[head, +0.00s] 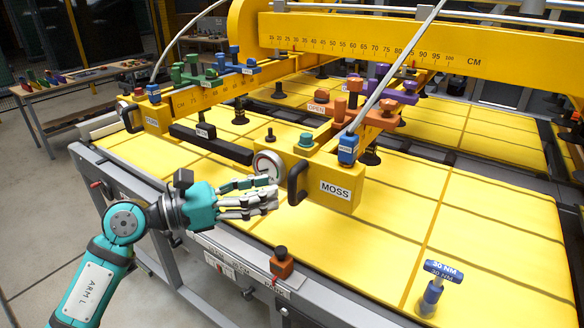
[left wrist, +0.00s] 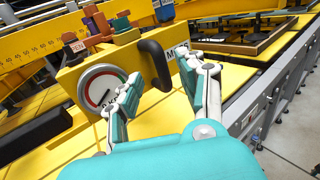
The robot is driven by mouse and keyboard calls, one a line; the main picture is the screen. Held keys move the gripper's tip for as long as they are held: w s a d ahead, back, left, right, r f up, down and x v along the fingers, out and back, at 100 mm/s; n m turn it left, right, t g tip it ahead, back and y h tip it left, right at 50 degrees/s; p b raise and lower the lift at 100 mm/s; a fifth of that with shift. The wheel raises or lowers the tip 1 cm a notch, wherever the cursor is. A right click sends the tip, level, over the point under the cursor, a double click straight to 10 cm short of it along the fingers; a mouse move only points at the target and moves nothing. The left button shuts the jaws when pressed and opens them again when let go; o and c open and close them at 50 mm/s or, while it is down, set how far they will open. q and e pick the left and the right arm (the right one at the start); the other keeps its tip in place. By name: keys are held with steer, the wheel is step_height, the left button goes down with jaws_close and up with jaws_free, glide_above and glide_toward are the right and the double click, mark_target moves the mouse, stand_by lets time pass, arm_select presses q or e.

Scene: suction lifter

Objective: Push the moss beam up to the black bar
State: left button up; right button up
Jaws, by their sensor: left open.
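The moss beam (head: 318,172) is a yellow beam with a white MOSS label, a round gauge (head: 267,165) and a black handle (head: 297,183) on its end. The black bar (head: 212,143) lies across the yellow bed, left of the beam end, with a visible gap between them. My left gripper (head: 272,189) is open and empty, its fingers pointing at the handle. In the left wrist view, the handle (left wrist: 155,64) stands between and beyond the fingertips; I cannot tell whether they touch it. My right gripper is out of view.
A second yellow beam (head: 150,118) with a handle stands at the left. An orange block (head: 282,263) sits on the front rail, and a blue T-handled tool (head: 433,290) stands on the yellow bed at the right. Coloured knobs and a white cable top the moss beam.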

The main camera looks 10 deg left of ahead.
mark_target(293, 184)
arm_select(q)
steer(key=p+x, duration=0.2)
steer(key=x, duration=0.4)
steer(key=shift+w, duration=0.1)
steer(key=shift+c, duration=0.4)
jaws_close()
steer(key=shift+w+d+f, duration=0.1)
steer(key=shift+d+f, duration=0.05)
steer(key=shift+d, duration=0.1)
steer(key=shift+a, duration=0.1)
